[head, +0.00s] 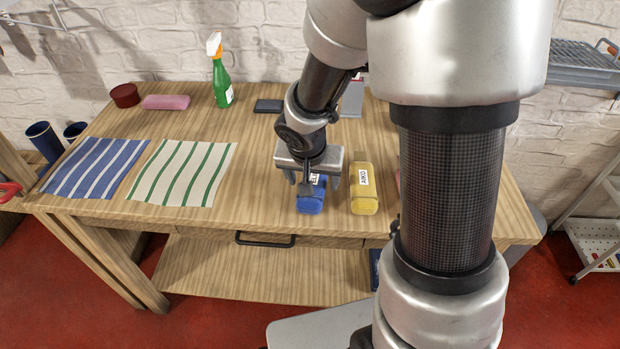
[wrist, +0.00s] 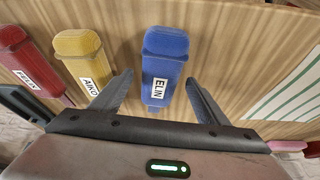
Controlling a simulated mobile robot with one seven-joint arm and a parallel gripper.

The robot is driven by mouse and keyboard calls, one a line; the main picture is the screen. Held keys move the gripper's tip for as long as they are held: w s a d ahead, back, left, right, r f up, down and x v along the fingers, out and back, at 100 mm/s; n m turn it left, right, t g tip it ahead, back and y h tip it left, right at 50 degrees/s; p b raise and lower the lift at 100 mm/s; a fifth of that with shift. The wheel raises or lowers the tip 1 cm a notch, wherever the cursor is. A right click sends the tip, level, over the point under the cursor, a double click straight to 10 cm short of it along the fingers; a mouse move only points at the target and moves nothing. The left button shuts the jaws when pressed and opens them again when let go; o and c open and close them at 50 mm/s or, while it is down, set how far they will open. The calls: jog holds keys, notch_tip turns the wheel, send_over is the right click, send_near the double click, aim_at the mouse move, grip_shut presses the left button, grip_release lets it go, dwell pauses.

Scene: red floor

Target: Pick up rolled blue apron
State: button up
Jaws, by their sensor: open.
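The rolled blue apron (head: 311,199) lies near the front edge of the wooden table, with a white name label. In the wrist view the blue apron (wrist: 165,62) lies between my fingers, its label reading ELIN. My gripper (head: 311,181) is open above the blue apron's rear part. In the wrist view my gripper (wrist: 158,90) has one finger on each side of the roll, with a gap on both sides. The head view hides part of the roll behind my gripper. I cannot tell how far the fingertips are above the table.
A rolled yellow apron (head: 363,195) labelled AIKO lies just right of the blue one. A red roll (wrist: 30,62) lies beyond it. Blue-striped (head: 97,167) and green-striped cloths (head: 183,172) lie left. A green spray bottle (head: 221,80) stands behind on the table (head: 250,150).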

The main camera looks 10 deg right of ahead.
jog(key=shift+w+f, duration=0.15)
jog(key=shift+f, duration=0.15)
jog(key=c, duration=1.2)
